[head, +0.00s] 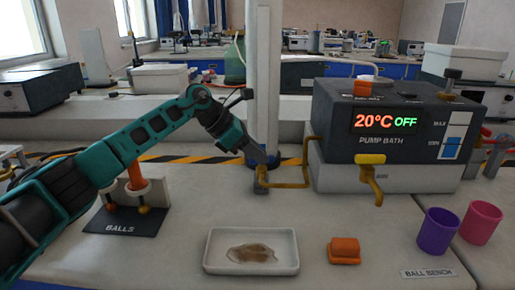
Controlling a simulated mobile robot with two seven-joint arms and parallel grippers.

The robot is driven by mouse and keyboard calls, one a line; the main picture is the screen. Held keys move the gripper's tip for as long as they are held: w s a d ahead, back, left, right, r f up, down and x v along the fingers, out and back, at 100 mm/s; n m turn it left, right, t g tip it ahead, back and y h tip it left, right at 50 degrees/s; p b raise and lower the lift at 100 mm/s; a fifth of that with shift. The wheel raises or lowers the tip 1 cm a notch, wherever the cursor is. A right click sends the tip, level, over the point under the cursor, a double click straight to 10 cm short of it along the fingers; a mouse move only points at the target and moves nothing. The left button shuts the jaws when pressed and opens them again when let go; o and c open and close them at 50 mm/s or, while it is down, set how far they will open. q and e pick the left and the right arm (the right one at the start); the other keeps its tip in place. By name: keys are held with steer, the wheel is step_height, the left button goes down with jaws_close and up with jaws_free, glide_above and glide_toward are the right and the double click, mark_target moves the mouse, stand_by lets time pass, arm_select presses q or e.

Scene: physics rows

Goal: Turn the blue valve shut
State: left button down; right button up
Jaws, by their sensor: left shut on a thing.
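The pump bath (385,140) is a dark box on a pale base, and its display reads 20°C OFF. A yellow pipe (292,184) bends out from its left side to a small upright fitting beside the white column. My left gripper (260,160) reaches in from the left and is shut at the top of this fitting, on what looks like its valve. The gripper covers the valve, and I cannot make out any blue on it. My right gripper is not in view.
A white tray (210,261) with a brown patch, an orange block (344,250), a purple cup (437,232) and a pink cup (481,222) stand in front. A dark BALLS mat (100,225) lies under my arm. The white column (262,80) rises just behind my gripper.

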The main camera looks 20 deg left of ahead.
arm_select(q)
steer(key=shift+m+g+h, duration=0.3)
steer(key=shift+m+g, duration=0.6)
steer(key=shift+m, duration=0.2)
steer(key=shift+f, duration=0.1)
steer(key=c, duration=1.1)
jaws_free()
steer(key=shift+c, duration=0.2)
steer(key=shift+w, duration=0.1)
steer(key=p+v, duration=0.2)
steer(key=v, duration=1.1)
